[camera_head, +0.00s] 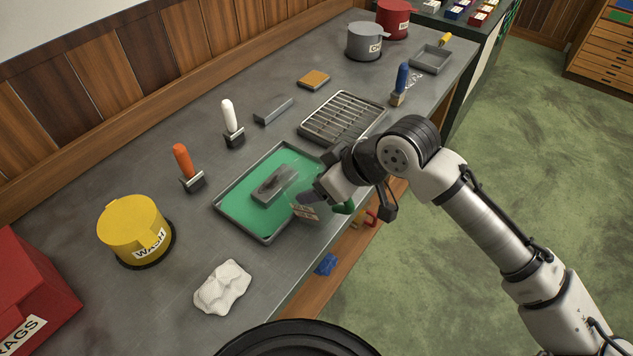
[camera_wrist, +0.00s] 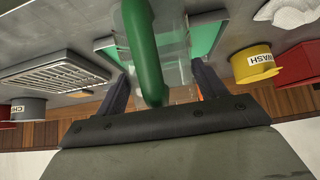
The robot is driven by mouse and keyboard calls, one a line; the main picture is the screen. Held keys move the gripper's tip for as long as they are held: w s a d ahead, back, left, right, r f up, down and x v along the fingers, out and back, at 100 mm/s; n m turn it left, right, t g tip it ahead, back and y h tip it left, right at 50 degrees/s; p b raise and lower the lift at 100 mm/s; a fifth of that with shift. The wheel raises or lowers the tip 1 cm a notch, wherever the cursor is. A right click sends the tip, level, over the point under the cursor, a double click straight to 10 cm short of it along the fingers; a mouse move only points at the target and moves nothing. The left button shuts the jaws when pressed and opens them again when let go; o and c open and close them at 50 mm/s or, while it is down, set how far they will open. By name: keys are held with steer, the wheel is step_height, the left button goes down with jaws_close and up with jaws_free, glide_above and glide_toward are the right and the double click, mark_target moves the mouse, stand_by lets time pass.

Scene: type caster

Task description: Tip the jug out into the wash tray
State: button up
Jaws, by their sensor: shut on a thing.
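The clear jug (camera_head: 304,207) with a green handle (camera_head: 344,207) is at the front right part of the wash tray, over its edge. My gripper (camera_head: 322,197) is shut on the jug; in the wrist view its dark fingers stand on both sides of the green handle (camera_wrist: 146,55). The jug's clear body (camera_wrist: 175,45) shows behind the handle. Its exact tilt and contents are hard to make out. The wash tray (camera_head: 236,228) is grey-rimmed with a green inside and holds a grey block (camera_head: 275,184). The tray also shows behind the jug in the wrist view (camera_wrist: 104,43).
A slatted rack (camera_head: 343,117) stands just behind the tray. Orange-handled (camera_head: 183,163) and white-handled (camera_head: 228,118) tools stand along its left side. A yellow WASH can (camera_head: 132,228) and white cloth (camera_head: 222,288) are at the left. The bench's front edge is close to my arm.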

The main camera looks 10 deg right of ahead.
steer(key=d+f+t+y+b, duration=0.1)
steer(key=b, duration=0.2)
steer(key=shift+s+f, duration=0.15)
steer(key=shift+s, duration=0.25)
steer(key=shift+s+d+t+y+b, duration=0.1)
steer(key=shift+s+t+y+b, duration=0.1)
steer(key=shift+t+y+b, duration=0.25)
steer(key=shift+s+d+t+y+b, duration=0.2)
steer(key=shift+d+t+y+b, duration=0.05)
steer(key=shift+b, duration=0.6)
steer(key=shift+s+d+t+y+b, duration=0.3)
steer(key=shift+s+b, duration=0.05)
steer(key=shift+b, duration=0.35)
steer(key=shift+s+d+r, duration=0.1)
steer(key=shift+r, duration=0.25)
steer(key=shift+s+d+r, duration=0.2)
steer(key=shift+d+r, duration=0.05)
steer(key=shift+r, duration=0.15)
steer(key=shift+s+d+r+p, duration=0.5)
steer(key=shift+s+d+r, duration=0.1)
steer(key=shift+r, duration=0.2)
steer(key=shift+s+d+r+p, duration=0.5)
steer(key=shift+s+d+r, duration=0.1)
steer(key=shift+r, duration=0.2)
